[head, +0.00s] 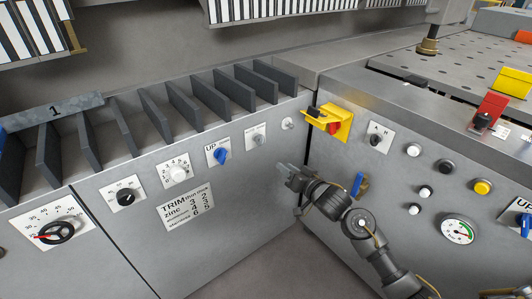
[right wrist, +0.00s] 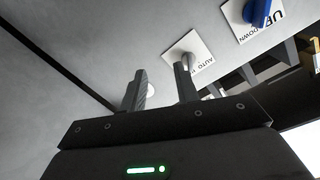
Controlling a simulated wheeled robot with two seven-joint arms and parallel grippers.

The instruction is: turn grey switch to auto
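The grey switch (head: 257,139) sits on a small white label plate on the slanted left panel, right of the blue UP switch (head: 219,152). In the right wrist view the grey switch (right wrist: 187,57) shows upside down above the fingers, on a plate reading AUTO. Its exact setting is too small to tell. My right gripper (head: 283,170) is below and right of the switch in the head view, apart from it. In the right wrist view its two fingers (right wrist: 160,85) stand apart with nothing between them. My left gripper is not in view.
A pale round button (head: 288,124) is right of the grey switch. A yellow bracket with a red part (head: 334,124) juts from the corner. A blue-handled valve (head: 359,185) is beside my right arm. Dark divider plates (head: 208,98) stand above the panel.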

